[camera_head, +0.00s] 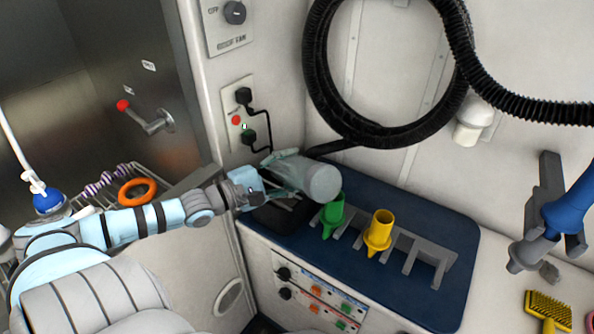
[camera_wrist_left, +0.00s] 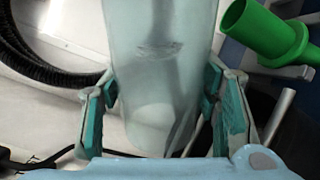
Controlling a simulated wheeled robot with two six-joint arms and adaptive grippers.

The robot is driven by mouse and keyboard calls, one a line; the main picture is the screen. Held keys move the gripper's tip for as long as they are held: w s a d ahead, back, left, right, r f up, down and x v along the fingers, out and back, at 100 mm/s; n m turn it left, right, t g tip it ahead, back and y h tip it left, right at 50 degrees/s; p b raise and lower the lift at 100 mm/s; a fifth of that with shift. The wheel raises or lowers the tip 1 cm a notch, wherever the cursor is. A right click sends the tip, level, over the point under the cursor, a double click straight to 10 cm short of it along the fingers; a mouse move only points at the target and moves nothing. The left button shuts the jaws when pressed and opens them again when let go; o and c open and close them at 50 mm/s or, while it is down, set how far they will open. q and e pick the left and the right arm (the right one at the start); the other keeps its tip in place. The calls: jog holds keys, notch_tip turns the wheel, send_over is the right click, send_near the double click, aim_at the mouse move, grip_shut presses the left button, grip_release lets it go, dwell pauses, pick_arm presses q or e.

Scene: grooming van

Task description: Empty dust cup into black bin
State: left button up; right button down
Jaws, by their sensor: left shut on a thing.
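The dust cup (camera_head: 321,183) is a translucent grey-green cylinder, lying nearly sideways in the head view with its rounded end toward the right. My left gripper (camera_head: 283,182) is shut around it above the left end of the blue counter. In the left wrist view, the cup (camera_wrist_left: 165,55) sits between the two teal-padded fingers of the gripper (camera_wrist_left: 160,98), with a faint smudge inside. A black object (camera_head: 278,217) lies below the gripper, mostly covered; I cannot tell what it is. No clear black bin shows. My right gripper is out of view.
A green nozzle (camera_head: 333,215) and a yellow nozzle (camera_head: 379,233) stand in a grey slotted rack (camera_head: 436,262) close right of the cup. A black hose (camera_head: 318,70) loops on the wall. A blue tool (camera_head: 567,213) and a yellow brush (camera_head: 547,309) are at right.

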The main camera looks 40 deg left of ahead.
aim_at(291, 157)
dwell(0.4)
pick_arm(q)
notch_tip(291, 157, up, 5)
jog(key=m+p, duration=0.2)
jog(key=m, duration=0.1)
jog(key=m+p, duration=0.3)
jog(key=shift+w+a+r, duration=0.1)
jog(key=shift+a+r, duration=0.05)
jog(key=shift+r+m+p, duration=0.3)
jog(key=shift+m+p, duration=0.05)
jog(key=shift+m, duration=0.35)
jog(key=r+m+p, duration=0.2)
jog(key=d+r+m+p, duration=0.1)
jog(key=r+m+p, duration=0.1)
jog(key=m+p, duration=0.1)
jog(key=r+m+p, duration=0.2)
jog(key=m+p, duration=0.1)
jog(key=shift+s+d, duration=0.3)
jog(key=shift+d, duration=0.05)
jog(key=m+p, duration=0.1)
jog(key=m, duration=0.1)
jog(key=d+r+m+p, duration=0.1)
jog(key=m+p, duration=0.1)
jog(key=d+r+m+p, duration=0.1)
jog(key=shift+s+d+m, duration=0.1)
jog(key=shift+s+m, duration=0.3)
jog(key=shift+s+d+r+m+p, duration=0.15)
jog(key=shift+d+m+p, duration=0.15)
jog(key=shift+m+p, duration=0.4)
